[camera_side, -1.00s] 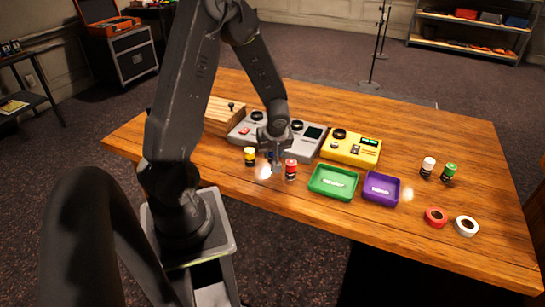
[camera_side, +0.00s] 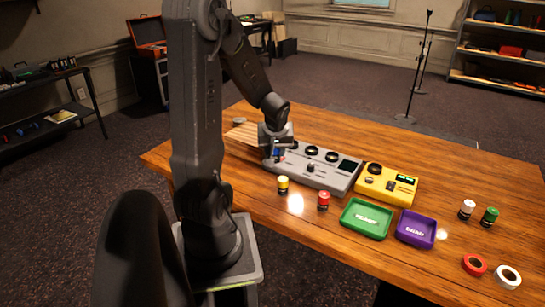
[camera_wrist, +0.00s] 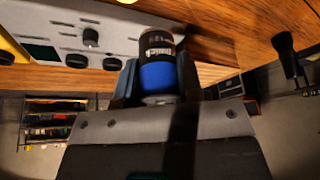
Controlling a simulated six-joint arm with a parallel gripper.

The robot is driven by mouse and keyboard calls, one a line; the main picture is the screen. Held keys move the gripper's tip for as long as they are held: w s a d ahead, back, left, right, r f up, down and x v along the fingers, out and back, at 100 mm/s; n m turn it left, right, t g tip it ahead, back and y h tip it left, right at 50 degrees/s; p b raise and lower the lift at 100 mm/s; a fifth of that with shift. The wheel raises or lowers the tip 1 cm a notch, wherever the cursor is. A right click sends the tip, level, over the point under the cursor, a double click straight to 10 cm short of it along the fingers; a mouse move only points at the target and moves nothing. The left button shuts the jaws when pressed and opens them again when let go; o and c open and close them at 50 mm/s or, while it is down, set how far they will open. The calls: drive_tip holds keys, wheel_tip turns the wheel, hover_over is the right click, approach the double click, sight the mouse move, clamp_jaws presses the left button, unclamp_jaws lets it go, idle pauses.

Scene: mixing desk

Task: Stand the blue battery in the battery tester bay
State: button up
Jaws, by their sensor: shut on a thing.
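My gripper (camera_side: 277,152) is shut on the blue battery, a blue and black cylinder (camera_wrist: 158,72) gripped between both fingers in the wrist view. In the side view the battery (camera_side: 278,153) is mostly hidden by my gripper. My gripper is over the left end of a grey panel (camera_side: 325,178) with knobs and a dark screen. The panel also shows in the wrist view (camera_wrist: 62,22). A yellow device (camera_side: 372,192) with a dial and a lit display stands to its right. I cannot tell which device has the tester bay, or whether the battery touches the panel.
A yellow-topped battery (camera_side: 283,187) and a red one (camera_side: 323,202) stand in front of the panel. A green tray (camera_side: 347,222) and a purple tray (camera_side: 404,236) lie to the right, with white and green batteries and two tape rolls beyond.

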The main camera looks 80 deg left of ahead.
drive_tip(key=w+a+m+t, duration=0.1)
drive_tip(key=w+a+m, duration=0.1)
drive_tip(key=w, duration=0.8)
drive_tip(key=w+a+m, duration=0.1)
drive_tip(key=w+m, duration=0.2)
drive_tip(key=w, duration=0.6)
drive_tip(key=w+d+f+m+t+h, duration=0.1)
drive_tip(key=w+d+m, duration=0.1)
drive_tip(key=w, duration=0.6)
drive_tip(key=w+d+m+t+h, duration=0.1)
drive_tip(key=w+d+m, duration=0.15)
drive_tip(key=w, duration=0.55)
drive_tip(key=shift+n, duration=0.45)
drive_tip(key=shift+s+d+f, duration=0.15)
drive_tip(key=shift+f, duration=2.55)
drive_tip(key=shift+f, duration=0.6)
drive_tip(key=o, duration=0.7)
drive_tip(key=shift+r, duration=0.1)
drive_tip(key=v, duration=1.1)
